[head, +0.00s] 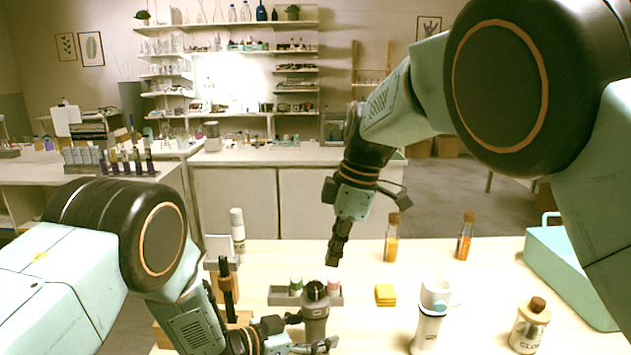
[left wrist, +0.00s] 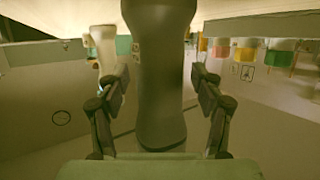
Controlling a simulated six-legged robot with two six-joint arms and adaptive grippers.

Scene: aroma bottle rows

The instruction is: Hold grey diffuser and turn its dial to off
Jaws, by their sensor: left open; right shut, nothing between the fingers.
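The grey diffuser (head: 316,318) stands upright near the front of the table, with a dark round top. In the left wrist view the diffuser's body (left wrist: 160,75) fills the middle, between the two open fingers of my left gripper (left wrist: 160,105). Gaps show on both sides of it there. My right gripper (head: 332,260) is shut and empty, pointing down above and slightly right of the diffuser's top, apart from it. I cannot make out the dial's setting.
A grey tray (head: 277,297) with small jars lies behind the diffuser. To the right are a yellow stack (head: 385,294), a white device (head: 427,333), a labelled corked bottle (head: 530,328) and a teal box (head: 571,270). Two orange bottles (head: 391,245) (head: 465,241) stand farther back.

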